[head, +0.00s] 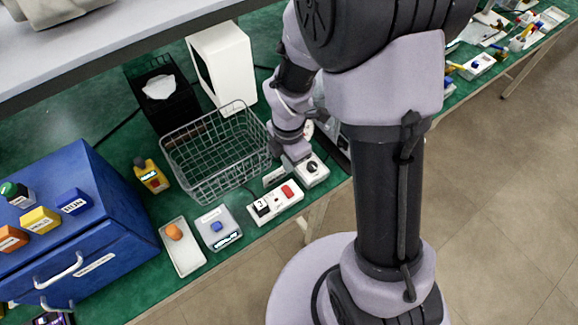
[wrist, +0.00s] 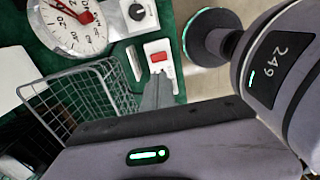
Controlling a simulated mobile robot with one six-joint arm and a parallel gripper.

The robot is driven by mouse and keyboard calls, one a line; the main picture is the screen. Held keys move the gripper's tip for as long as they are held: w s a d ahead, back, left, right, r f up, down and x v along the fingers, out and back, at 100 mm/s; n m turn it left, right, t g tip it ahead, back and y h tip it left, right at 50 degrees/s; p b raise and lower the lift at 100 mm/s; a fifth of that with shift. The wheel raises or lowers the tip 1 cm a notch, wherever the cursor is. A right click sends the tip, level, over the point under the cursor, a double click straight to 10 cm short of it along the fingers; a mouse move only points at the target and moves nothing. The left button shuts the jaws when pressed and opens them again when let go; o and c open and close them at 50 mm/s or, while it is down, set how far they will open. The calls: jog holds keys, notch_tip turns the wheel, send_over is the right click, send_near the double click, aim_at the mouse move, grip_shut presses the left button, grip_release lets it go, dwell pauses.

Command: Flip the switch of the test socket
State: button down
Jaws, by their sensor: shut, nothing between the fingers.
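The test socket is a white strip with a socket at its left end and a red rocker switch (head: 287,191) at its right end, lying near the bench's front edge in the head view. The wrist view shows the white strip (wrist: 149,48) and its red switch (wrist: 158,57) too. My gripper (wrist: 157,86) is shut and empty, its fingertips just below the red switch in that picture. The fingers cover the strip's lower part there. I cannot tell whether they touch it. In the head view the gripper hangs behind the strip.
A white box with a black knob (head: 311,168) stands right of the strip. A wire basket (head: 215,150) is behind it to the left. A round gauge (wrist: 72,22) is close by.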

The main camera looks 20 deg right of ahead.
aim_at(285, 187)
jog(key=shift+a+r, duration=0.1)
jog(key=shift+r, duration=0.05)
jog(key=shift+w+a+b, duration=0.2)
jog(key=shift+w+b, duration=0.55)
jog(key=shift+b, duration=3.6)
notch_tip(285, 187, down, 14)
jog(key=b, duration=0.7)
jog(key=shift+b, duration=0.35)
